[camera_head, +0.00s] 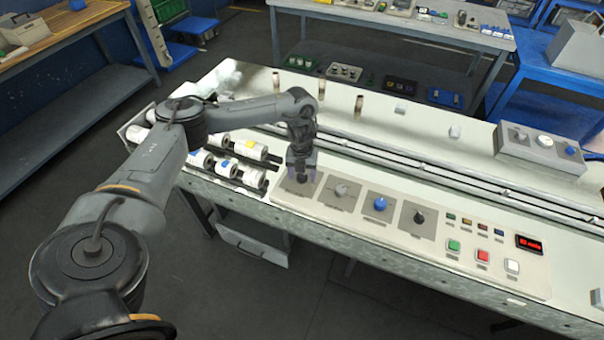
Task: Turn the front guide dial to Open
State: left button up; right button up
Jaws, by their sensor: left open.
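A light control panel (322,213) lies along the front edge of the machine. It bears a row of dials on grey plates: a pale grey dial (341,190), a blue dial (380,203) and a black dial (419,217). My left gripper (299,177) points down over the leftmost plate (290,187), open, and hides most of what is on it. I cannot tell whether the fingers touch a dial there. The dial labels are too small to read, so I cannot tell which is the front guide dial or its setting. My right gripper is not in view.
Green, red and white buttons and a red display (529,242) are at the panel's right. A raised control box (540,150) stands at the back right. Rails (400,159) run behind the panel.

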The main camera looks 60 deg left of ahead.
pick_arm(q)
jog(key=c, duration=1.1)
jog(key=shift+o, duration=0.2)
jog(key=shift+r+n+p, duration=0.2)
jog(key=shift+n+p, duration=0.3)
jog(key=shift+p, duration=0.4)
jog(key=n+p, duration=0.8)
jog(key=p, duration=0.1)
jog(key=shift+n, duration=0.3)
jog(key=n+p, duration=0.3)
jog(key=shift+d+n, duration=0.1)
jog(key=shift+n, duration=0.2)
jog(key=n+p, duration=0.2)
jog(key=n, duration=0.1)
jog(key=shift+n+p, duration=0.3)
jog(key=shift+p, duration=0.05)
jog(key=n+p, duration=0.2)
jog(key=n, duration=0.2)
jog(key=shift+w+f+n+p, duration=0.1)
jog(key=shift+n+p, duration=0.7)
jog(key=shift+n, duration=0.9)
